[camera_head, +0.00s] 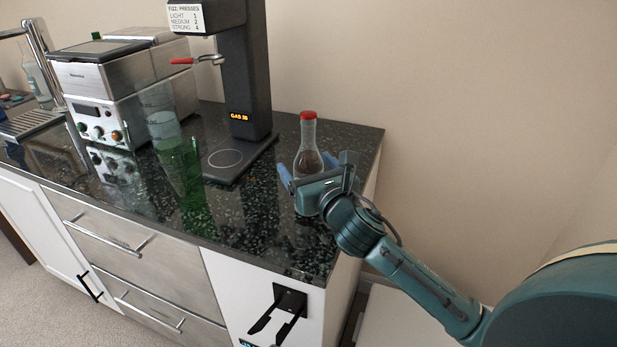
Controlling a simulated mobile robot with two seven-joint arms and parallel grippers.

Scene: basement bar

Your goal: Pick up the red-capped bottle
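The red-capped bottle (309,137) stands upright near the right end of the dark speckled counter (268,235). It is clear glass with dark contents low down. My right gripper (318,172) is at the bottle's lower part, its blue fingers apart to the left and right of it. I see room between the right finger and the glass, so it looks open. The gripper body hides part of the bottle's lower half.
A black drink press (243,85) stands left of the bottle, with a flat base. A tall green glass (180,165) and a metal machine (100,85) are further left. The counter's right edge is close to the bottle.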

